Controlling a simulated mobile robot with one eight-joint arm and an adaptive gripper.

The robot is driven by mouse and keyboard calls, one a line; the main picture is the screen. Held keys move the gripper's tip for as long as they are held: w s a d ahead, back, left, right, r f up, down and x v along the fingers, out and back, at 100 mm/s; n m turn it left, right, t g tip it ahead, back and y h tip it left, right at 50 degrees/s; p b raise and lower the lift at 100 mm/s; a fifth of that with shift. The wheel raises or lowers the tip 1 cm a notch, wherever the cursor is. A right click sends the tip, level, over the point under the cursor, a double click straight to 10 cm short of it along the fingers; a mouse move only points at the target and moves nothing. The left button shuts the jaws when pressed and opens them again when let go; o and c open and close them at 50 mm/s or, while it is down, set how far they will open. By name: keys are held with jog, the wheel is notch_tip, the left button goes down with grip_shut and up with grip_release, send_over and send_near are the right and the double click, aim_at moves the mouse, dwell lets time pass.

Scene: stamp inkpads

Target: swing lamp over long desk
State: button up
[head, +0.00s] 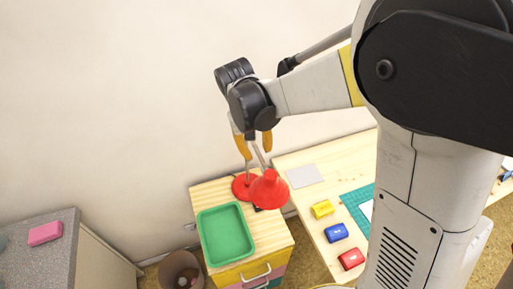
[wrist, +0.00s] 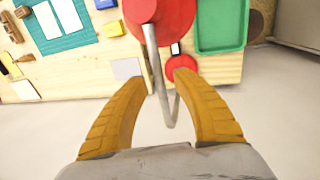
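The red lamp (head: 269,190) stands on a small wooden-topped drawer cabinet (head: 258,234). Its round base (head: 240,188) is at the back of that top, and its shade hangs at the cabinet's right side. In the wrist view the red shade (wrist: 178,18) is at the top, with the base (wrist: 182,64) below it and a bent grey arm (wrist: 154,62). My gripper (head: 255,147) is above the lamp. Its orange fingers (wrist: 160,82) are apart, with the lamp arm showing between them; I see no contact. The long desk (head: 308,212) is right of the cabinet.
A green tray (head: 225,205) lies on the cabinet. Yellow (head: 323,209), blue (head: 336,232) and red (head: 351,258) inkpads, a grey sheet (head: 304,176) and a teal mat (head: 353,202) are on the desk. A bin (head: 181,272) stands left of the cabinet.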

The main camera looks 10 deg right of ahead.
grip_shut()
jog(key=shift+d, duration=0.15)
dwell(0.4)
jog(key=w+d+n+t+y+b, duration=0.1)
jog(key=w+d+n+y+b, duration=0.1)
jog(key=w+d+n, duration=0.7)
jog(key=shift+w+d+n+t, duration=0.15)
jog(key=shift+w+n+t, duration=0.25)
jog(key=shift+w+n, duration=2.35)
jog(key=shift+s+n, duration=1.15)
jog(key=shift+n, duration=0.1)
